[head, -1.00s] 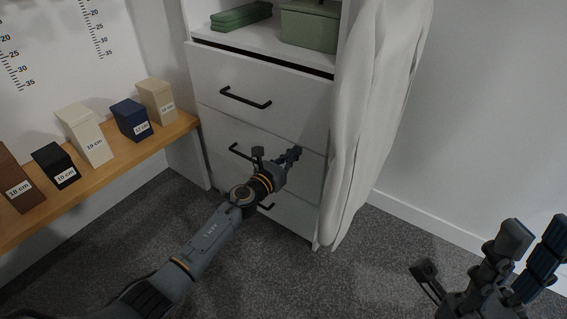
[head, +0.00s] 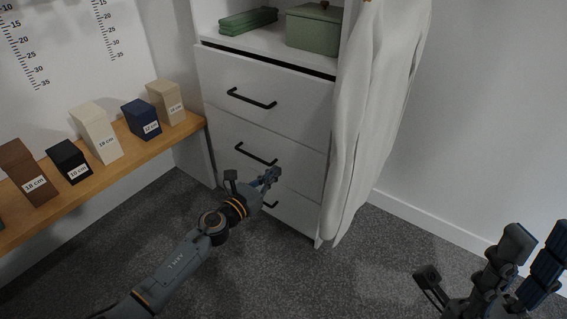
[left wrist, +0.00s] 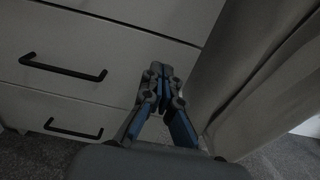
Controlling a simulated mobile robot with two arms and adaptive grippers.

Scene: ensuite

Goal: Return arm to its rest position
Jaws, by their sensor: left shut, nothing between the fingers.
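My left arm comes in from the lower left in the head view. Its gripper (head: 272,176) is in front of the lower drawers of the white drawer unit (head: 262,80), apart from the handles as far as I can see. In the left wrist view the left gripper (left wrist: 162,75) has its fingertips together with nothing between them. My right gripper (head: 522,265) stands at the lower right of the head view, with its fingers pointing up.
A pale hanging garment (head: 372,110) drapes beside the drawers, close to the left gripper. A wooden shelf (head: 125,157) at the left bears several labelled boxes, one dark blue (head: 142,119). A green lidded box (head: 313,28) sits above the drawers. Grey carpet (head: 310,275) is clear.

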